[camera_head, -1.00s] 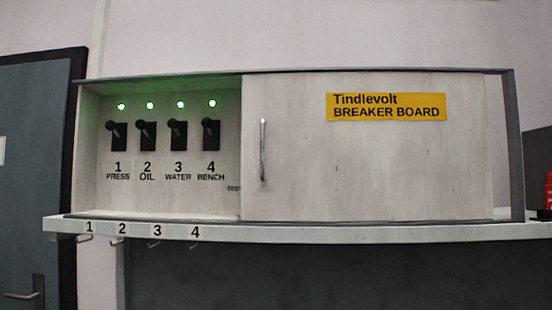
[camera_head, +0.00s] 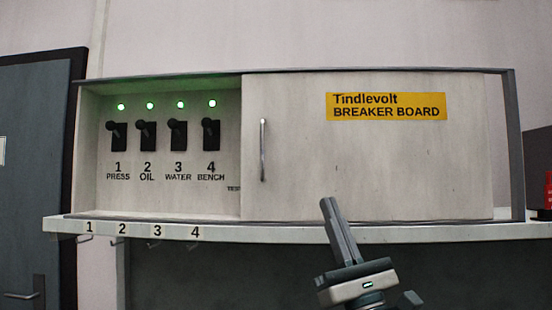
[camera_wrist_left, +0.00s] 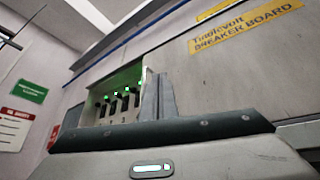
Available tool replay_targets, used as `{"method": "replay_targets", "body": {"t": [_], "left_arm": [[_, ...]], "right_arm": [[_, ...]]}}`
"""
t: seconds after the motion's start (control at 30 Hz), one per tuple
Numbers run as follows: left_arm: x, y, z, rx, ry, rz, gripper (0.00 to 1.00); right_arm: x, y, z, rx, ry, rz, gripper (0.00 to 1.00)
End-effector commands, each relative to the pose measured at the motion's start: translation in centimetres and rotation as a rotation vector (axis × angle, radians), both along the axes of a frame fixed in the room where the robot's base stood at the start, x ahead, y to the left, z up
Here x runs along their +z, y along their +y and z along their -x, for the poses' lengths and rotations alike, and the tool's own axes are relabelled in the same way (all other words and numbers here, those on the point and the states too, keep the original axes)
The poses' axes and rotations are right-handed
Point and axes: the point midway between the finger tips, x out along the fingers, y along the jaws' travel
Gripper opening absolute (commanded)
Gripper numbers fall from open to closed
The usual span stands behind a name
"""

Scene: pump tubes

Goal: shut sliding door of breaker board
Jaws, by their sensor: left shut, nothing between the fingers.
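The breaker board's pale sliding door (camera_head: 400,165) covers the right part of the cabinet. It bears a yellow label and a vertical metal handle (camera_head: 263,150) near its left edge. The left part is open and shows several black switches (camera_head: 146,135) with green lights lit above them. My left gripper (camera_head: 329,203) is shut and empty, in front of the shelf edge, below and right of the handle. In the left wrist view the closed fingers (camera_wrist_left: 157,97) point up toward the board, with the door (camera_wrist_left: 225,75) to their right. My right gripper is not in view.
The cabinet sits on a shelf (camera_head: 250,232) with small numbered hooks under its left front edge. A dark door (camera_head: 30,170) stands at the left. A red object (camera_head: 547,190) is at the far right. Space in front of the door panel looks clear.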

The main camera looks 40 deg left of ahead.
Motion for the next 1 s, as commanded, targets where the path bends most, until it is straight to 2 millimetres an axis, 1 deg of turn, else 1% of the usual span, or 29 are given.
{"method": "replay_targets", "body": {"t": [0.03,0.1,0.2,0.3,0.4,0.53,0.7,0.83,1.0], "left_arm": [[1.7,1.2,0.7,-0.047,-0.075,0.090,0.00],[3.1,2.9,1.4,-0.119,-0.175,0.220,0.00],[4.8,5.0,2.0,-0.228,-0.310,0.405,0.00],[6.1,6.4,2.1,-0.341,-0.437,0.586,0.00],[7.3,7.0,1.9,-0.460,-0.551,0.765,0.00],[8.8,6.6,1.2,-0.612,-0.674,0.989,0.00],[10.4,4.8,0.4,-0.762,-0.766,1.216,0.00],[11.1,3.7,0.1,-0.821,-0.795,1.312,0.00],[11.3,3.2,0.0,-0.840,-0.802,1.348,0.00]], "right_arm": [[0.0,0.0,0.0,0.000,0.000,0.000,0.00],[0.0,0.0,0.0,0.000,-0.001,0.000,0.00],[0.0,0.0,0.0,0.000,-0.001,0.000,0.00],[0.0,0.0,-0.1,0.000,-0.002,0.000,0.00],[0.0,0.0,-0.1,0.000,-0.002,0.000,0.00],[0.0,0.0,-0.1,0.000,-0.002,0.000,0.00],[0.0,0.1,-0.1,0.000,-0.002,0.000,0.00],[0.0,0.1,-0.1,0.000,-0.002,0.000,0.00],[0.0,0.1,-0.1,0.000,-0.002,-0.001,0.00]]}}
